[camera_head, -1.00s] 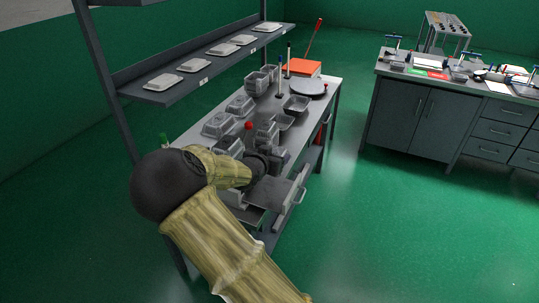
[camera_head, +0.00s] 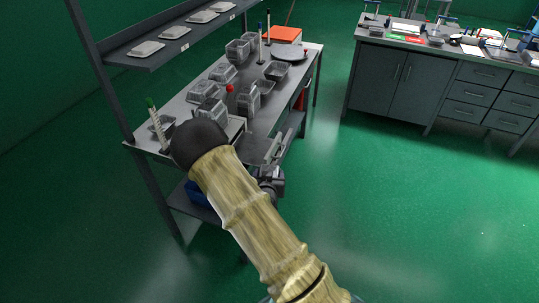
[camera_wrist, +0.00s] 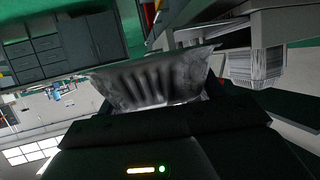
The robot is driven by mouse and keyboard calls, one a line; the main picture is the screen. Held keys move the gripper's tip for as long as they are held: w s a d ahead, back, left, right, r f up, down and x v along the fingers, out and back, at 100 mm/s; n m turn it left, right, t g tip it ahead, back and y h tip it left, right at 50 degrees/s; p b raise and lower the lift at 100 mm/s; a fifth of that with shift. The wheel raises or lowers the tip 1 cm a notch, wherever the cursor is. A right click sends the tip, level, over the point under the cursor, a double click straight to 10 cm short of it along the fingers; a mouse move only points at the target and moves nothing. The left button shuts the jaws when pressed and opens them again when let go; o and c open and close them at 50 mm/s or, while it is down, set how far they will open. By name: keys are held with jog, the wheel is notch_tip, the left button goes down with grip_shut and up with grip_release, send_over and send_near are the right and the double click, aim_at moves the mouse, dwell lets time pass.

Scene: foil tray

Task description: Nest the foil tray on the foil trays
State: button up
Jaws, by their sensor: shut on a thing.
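My gripper (camera_head: 272,184) is out in front of the bench's near long side. In the wrist view it is shut on a grey ribbed foil tray (camera_wrist: 155,78), which spans across the jaws. In the head view the held tray is not clearly visible. A tall stack of ribbed foil trays (camera_wrist: 255,66) shows at the right of the upside-down wrist view, apart from the held tray. In the head view, several foil trays stand on the bench, among them a tall pile (camera_head: 248,100) near the middle, another pile (camera_head: 238,48) at the back and a single tray (camera_head: 277,71).
The grey bench (camera_head: 180,100) has a shelf (camera_head: 165,55) with white packs above it. A red-topped post (camera_head: 229,89), a round grey plate (camera_head: 289,54) and an orange box (camera_head: 284,35) stand among the trays. A flat grey device (camera_head: 262,148) is at the near edge. Floor to the right is clear.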

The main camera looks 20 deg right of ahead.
jog(key=s+a+f+n+y, duration=0.1)
jog(key=s+f+n+y, duration=0.1)
jog(key=s+f, duration=0.3)
jog(key=s+a+f+n+t+y, duration=0.1)
jog(key=s+f+n+y, duration=0.1)
jog(key=s+f, duration=0.4)
notch_tip(320, 180, down, 6)
jog(key=shift+s+r+y, duration=0.1)
jog(key=shift+s+y, duration=0.2)
jog(key=shift+w, duration=0.15)
